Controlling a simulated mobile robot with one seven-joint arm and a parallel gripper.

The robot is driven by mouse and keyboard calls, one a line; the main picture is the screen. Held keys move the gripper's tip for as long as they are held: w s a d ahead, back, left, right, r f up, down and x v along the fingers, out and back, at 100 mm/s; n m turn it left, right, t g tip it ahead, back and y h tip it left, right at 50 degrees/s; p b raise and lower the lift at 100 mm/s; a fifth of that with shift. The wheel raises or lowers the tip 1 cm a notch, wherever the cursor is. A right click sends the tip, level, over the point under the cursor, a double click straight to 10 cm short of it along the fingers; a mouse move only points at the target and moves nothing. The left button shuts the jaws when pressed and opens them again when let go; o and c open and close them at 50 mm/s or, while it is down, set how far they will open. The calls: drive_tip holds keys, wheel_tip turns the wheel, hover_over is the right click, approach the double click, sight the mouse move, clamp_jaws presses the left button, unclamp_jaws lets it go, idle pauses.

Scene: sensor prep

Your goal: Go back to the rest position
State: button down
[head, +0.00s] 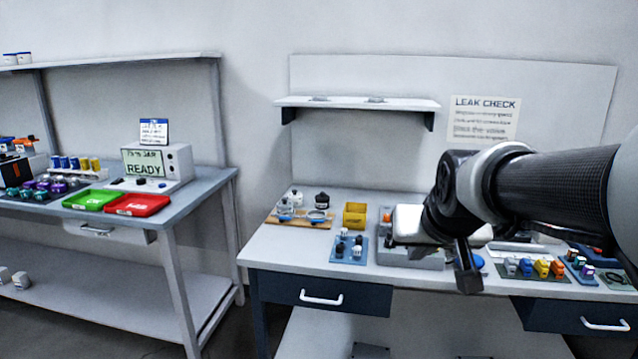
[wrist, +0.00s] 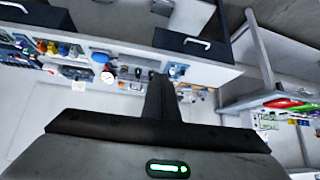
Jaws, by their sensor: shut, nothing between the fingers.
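My gripper (head: 468,280) is shut and empty. In the head view it hangs at the end of my arm, which reaches in from the right, in front of the middle of the leak check bench (head: 262,247). In the wrist view the shut fingers (wrist: 160,98) show at the centre, with the bench beyond them, seen upside down. Nothing is held. My arm hides part of the bench top and the wall behind it in the head view.
The bench carries a yellow bin (head: 355,215), a blue tray (head: 349,256), a grey fixture (head: 395,257) and several coloured fittings (head: 541,268). A shelf (head: 357,104) hangs above. A left table holds green (head: 90,200) and red (head: 137,205) trays and a READY device (head: 157,165).

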drive_tip(key=s+a+f+n+g+p, duration=0.1)
drive_tip(key=s+a+f, duration=0.1)
drive_tip(key=s, duration=0.8)
drive_tip(key=s+a+f+g, duration=0.1)
drive_tip(key=s+f+g, duration=0.1)
drive_tip(key=s, duration=0.7)
wheel_tip(320, 180, up, 22)
drive_tip(key=p, duration=2.1)
drive_tip(key=shift+a+y+p, duration=0.2)
drive_tip(key=shift+y+p, duration=0.1)
